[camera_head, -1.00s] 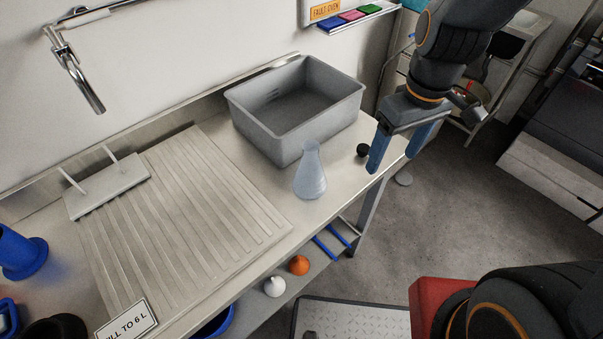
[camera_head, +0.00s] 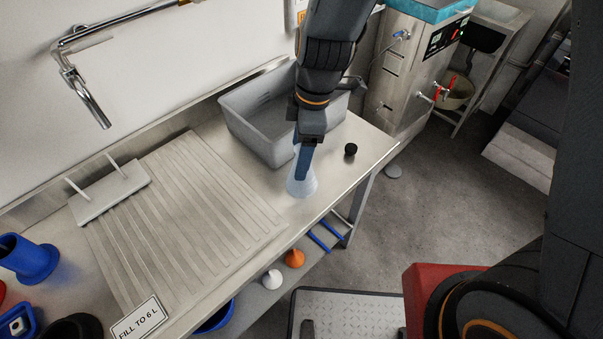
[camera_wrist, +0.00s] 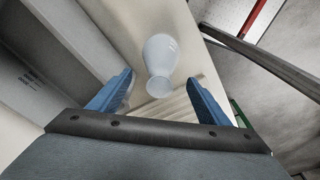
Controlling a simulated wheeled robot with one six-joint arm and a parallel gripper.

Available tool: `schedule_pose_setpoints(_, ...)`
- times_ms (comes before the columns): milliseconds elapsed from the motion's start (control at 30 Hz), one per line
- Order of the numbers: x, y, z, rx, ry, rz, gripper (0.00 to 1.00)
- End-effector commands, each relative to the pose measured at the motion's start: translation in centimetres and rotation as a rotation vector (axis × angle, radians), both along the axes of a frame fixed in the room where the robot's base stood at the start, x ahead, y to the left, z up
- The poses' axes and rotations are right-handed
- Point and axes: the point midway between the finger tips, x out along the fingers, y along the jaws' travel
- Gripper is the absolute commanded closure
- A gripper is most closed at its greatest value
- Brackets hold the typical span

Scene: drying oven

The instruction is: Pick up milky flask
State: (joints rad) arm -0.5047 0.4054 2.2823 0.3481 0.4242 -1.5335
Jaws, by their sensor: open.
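The milky flask (camera_head: 302,185) stands upright on the steel bench in front of the grey basin. In the head view my gripper (camera_head: 304,165) is at the flask, with its blue finger hiding the flask's neck and part of its body. In the wrist view the flask (camera_wrist: 160,58) shows whole, with its mouth toward the camera. There the two blue fingers of my gripper (camera_wrist: 163,92) are spread wide, one on each side of the flask's mouth, with gaps between. My gripper is open and empty.
The grey basin (camera_head: 243,126) stands close behind the flask. A small black stopper (camera_head: 350,150) lies to its right. A ribbed drainboard (camera_head: 190,205) with a two-peg rack (camera_head: 112,190) is at left. The bench's front edge is near the flask.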

Motion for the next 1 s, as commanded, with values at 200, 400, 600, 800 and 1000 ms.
schedule_pose_setpoints(200,-0.1,-0.1,-2.2,-0.003,0.004,-0.002,0.29)
schedule_pose_setpoints(400,0.0,0.2,-4.2,-0.001,0.002,-0.002,0.29)
schedule_pose_setpoints(600,0.0,0.2,-4.8,-0.001,0.0,-0.002,0.29)
schedule_pose_setpoints(800,0.0,0.2,-4.8,0.0,0.0,-0.002,0.36)
schedule_pose_setpoints(1000,0.0,0.2,-4.8,0.0,0.0,-0.002,0.7)
